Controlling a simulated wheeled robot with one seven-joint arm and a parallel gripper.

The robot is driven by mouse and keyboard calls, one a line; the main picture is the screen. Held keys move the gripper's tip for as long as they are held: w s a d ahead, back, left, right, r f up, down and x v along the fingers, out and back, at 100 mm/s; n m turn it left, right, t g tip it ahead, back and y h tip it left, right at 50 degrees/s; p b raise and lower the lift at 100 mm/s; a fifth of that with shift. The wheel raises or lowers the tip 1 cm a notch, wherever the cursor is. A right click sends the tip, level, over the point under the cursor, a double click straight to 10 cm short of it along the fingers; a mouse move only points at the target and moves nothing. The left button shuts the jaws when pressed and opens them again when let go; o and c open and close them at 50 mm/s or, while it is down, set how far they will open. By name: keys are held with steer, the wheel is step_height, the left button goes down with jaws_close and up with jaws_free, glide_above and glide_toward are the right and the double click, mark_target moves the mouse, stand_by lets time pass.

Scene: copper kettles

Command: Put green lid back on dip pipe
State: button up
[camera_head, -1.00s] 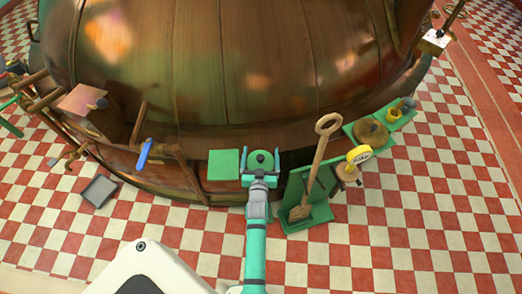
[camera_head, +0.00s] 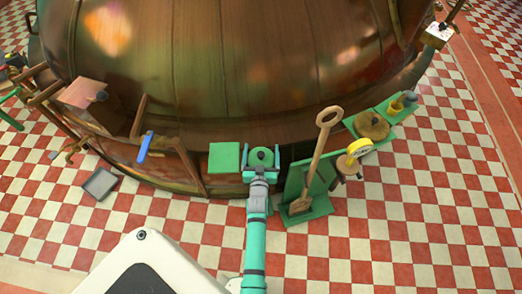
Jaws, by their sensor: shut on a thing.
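My gripper (camera_head: 261,152) is in front of the lower rim of the big copper kettle (camera_head: 270,70). Its two fingers are closed around a round green piece, which looks like the green lid (camera_head: 261,160), with a small dark knob or hole at its middle. A flat green square (camera_head: 224,158) sits just left of my gripper, against the kettle. I cannot make out the dip pipe; it may be hidden behind my gripper or the lid.
A wooden-handled shovel (camera_head: 318,160) leans in a green stand (camera_head: 295,180) close on the right. A grey tray (camera_head: 99,184) lies on the checkered floor at left. Open floor is at lower right.

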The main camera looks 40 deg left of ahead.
steer(key=shift+f, duration=0.5)
steer(key=o, duration=1.3)
steer(key=shift+o, duration=0.2)
steer(key=v, duration=1)
steer(key=shift+s+d, duration=0.2)
steer(key=shift+s, duration=0.2)
steer(key=shift+d, duration=0.1)
steer(key=s+d+r+m+t+h, duration=0.1)
steer(key=s+d+r+m+h, duration=0.3)
steer(key=s+d, duration=0.65)
steer(key=s+d+r+m+t+h, duration=0.15)
steer(key=s+d+r, duration=0.5)
steer(key=d, duration=0.65)
steer(key=s+d+r+m+h, duration=0.1)
steer(key=s+d+r+h, duration=0.2)
steer(key=s+r, duration=0.3)
steer(key=shift+d+r+h, duration=0.35)
steer(key=shift+d+r, duration=0.25)
steer(key=shift+r, duration=0.35)
